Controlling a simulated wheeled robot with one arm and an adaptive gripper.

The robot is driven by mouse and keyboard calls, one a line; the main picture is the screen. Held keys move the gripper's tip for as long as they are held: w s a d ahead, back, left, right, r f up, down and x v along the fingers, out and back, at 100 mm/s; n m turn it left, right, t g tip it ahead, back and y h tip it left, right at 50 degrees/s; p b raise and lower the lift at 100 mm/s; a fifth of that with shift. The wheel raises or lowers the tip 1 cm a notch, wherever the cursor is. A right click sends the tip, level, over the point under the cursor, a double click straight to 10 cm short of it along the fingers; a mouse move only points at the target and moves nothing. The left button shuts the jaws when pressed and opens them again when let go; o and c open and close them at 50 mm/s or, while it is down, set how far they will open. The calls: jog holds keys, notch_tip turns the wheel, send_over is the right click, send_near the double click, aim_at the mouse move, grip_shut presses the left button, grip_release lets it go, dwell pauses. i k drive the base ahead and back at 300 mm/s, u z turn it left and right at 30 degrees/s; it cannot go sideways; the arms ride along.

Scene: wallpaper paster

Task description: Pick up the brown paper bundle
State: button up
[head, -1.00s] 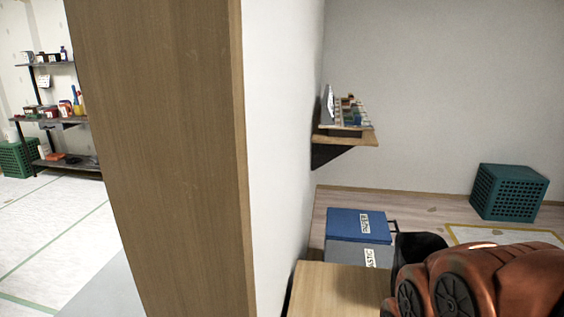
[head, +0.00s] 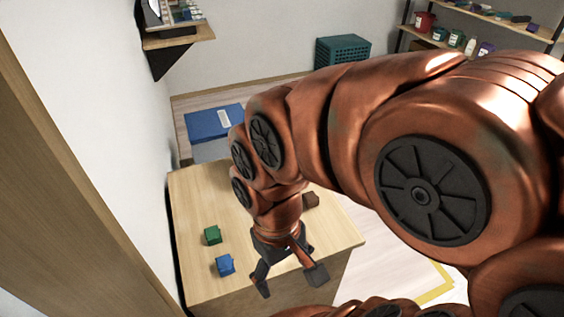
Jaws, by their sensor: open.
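A small brown block-like item (head: 311,200), which looks like the brown paper bundle, lies on the wooden table (head: 195,190) near its right side. My arm partly hides it. My gripper (head: 290,281) is open and empty, pointing down over the table's front edge. It is nearer to me than the brown item and apart from it.
A green block (head: 213,235) and a blue block (head: 225,264) are on the table, left of my gripper. A blue bin (head: 205,124) stands behind the table. A wall shelf (head: 178,37) is at upper left. A wooden wall end (head: 60,190) stands close on the left.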

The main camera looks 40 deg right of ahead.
aim_at(310, 200)
jog(key=u, duration=1.6)
jog(key=k, duration=1.65)
jog(key=z, duration=0.8)
jog(key=i, duration=0.5)
jog(key=u, duration=0.1)
